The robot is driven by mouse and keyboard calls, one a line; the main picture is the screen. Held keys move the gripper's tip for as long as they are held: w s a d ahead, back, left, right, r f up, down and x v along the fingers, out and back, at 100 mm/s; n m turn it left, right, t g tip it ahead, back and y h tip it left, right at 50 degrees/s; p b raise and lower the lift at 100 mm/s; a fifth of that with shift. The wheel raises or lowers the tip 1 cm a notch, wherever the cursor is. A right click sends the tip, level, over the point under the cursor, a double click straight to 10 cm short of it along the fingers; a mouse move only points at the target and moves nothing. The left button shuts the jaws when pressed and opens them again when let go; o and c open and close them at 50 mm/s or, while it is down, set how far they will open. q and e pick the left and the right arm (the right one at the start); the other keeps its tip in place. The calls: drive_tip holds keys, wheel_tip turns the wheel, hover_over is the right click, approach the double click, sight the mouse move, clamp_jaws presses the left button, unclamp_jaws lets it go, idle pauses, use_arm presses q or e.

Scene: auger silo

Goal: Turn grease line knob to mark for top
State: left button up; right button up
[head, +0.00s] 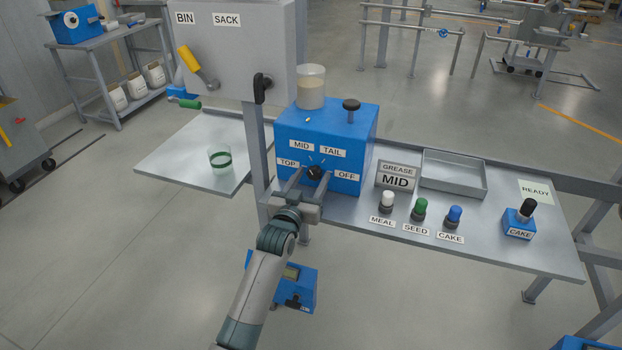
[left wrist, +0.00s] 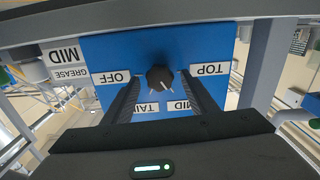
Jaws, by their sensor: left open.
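The black grease line knob (head: 314,172) sits on the front of a blue box (head: 350,128), among the labels TOP (head: 287,163), MID (head: 301,145), TAIL (head: 331,151) and OFF (head: 346,175). In the upside-down left wrist view, the knob (left wrist: 160,77) has a white line pointing roughly towards the MID label (left wrist: 180,106). My left gripper (head: 312,181) is open, with a finger on each side of the knob. Gaps show between knob and fingers in the wrist view. A grey sign (head: 395,177) reads GREASE MID. My right gripper is not in view.
A jar (head: 311,87) and a black-topped post (head: 351,109) stand on the box. White, green and blue buttons, an empty tray (head: 453,176) and a CAKE switch (head: 519,222) lie to the right. A grey post stands close left of the box.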

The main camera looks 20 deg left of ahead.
use_arm(q)
drive_tip(key=c, duration=1.1)
drive_tip(key=shift+r+n+p, duration=0.1)
drive_tip(key=shift+n+p, duration=0.6)
drive_tip(key=shift+n, duration=0.5)
drive_tip(key=shift+a+n+p, duration=0.1)
drive_tip(key=shift+n+p, duration=0.95)
drive_tip(key=shift+n, duration=0.15)
drive_tip(key=n+p, duration=0.1)
drive_tip(key=n, duration=0.1)
drive_tip(key=shift+n, duration=0.4)
drive_tip(key=n+p, duration=0.1)
drive_tip(key=n, duration=0.3)
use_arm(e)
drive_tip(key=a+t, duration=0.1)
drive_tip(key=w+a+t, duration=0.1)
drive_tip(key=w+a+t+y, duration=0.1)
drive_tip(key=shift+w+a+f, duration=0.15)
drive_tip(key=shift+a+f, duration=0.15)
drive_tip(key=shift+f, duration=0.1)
use_arm(q)
drive_tip(key=shift+n, duration=0.3)
drive_tip(key=o, duration=1.1)
drive_tip(key=shift+a+f, duration=0.1)
drive_tip(key=shift+f, duration=0.1)
